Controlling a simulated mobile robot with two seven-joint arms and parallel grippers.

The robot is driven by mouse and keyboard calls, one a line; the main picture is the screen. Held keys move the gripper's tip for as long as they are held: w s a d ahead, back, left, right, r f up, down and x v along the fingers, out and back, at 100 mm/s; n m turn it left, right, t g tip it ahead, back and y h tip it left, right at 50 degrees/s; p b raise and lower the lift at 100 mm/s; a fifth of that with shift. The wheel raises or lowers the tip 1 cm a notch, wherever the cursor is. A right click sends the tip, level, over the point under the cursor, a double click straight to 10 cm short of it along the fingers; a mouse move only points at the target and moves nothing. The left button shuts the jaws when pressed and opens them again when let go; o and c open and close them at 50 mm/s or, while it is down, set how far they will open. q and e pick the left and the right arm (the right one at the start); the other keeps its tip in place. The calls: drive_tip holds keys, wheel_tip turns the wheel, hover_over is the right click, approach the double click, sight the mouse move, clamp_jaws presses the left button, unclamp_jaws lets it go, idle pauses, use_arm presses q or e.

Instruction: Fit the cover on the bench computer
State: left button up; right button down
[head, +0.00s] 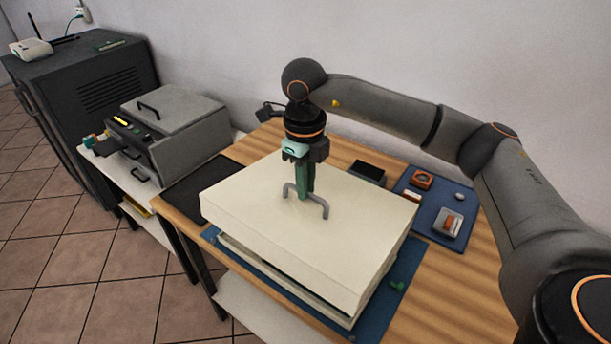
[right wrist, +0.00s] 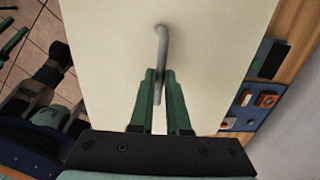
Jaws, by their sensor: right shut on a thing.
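The cover (head: 295,225) is a large cream box-shaped lid with a grey bar handle (head: 322,206) on top. My right gripper (head: 303,196) is shut on that handle, its green fingers pointing down. In the right wrist view, my fingers (right wrist: 162,98) are on either side of the grey handle (right wrist: 162,45), above the cream cover (right wrist: 105,55). The bench computer (head: 280,288) lies below the cover, mostly hidden, with its pale lower edge showing. The cover sits slightly tilted over it, and I cannot tell whether they touch. Green and dark parts at the wrist view's left edge may be my left arm.
A blue mat (head: 402,272) lies under the computer on the wooden bench (head: 465,262). A second blue mat (head: 425,221) holds small orange and grey parts, beside a black tray (head: 368,173). A grey machine (head: 180,130) and a dark cabinet (head: 85,92) stand left.

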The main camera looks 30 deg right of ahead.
sight(306, 206)
drive_tip(key=shift+s+f+b, duration=0.1)
drive_tip(key=shift+f+b, duration=0.4)
drive_tip(key=shift+f, duration=0.15)
wheel_tip(306, 206, down, 3)
drive_tip(key=shift+f+b, duration=0.1)
drive_tip(key=shift+b, duration=1.05)
drive_tip(key=shift+f+b, duration=0.95)
drive_tip(key=shift+f, duration=0.45)
drive_tip(key=shift+f, duration=0.25)
drive_tip(key=shift+f+b, duration=0.35)
drive_tip(key=shift+b, duration=0.1)
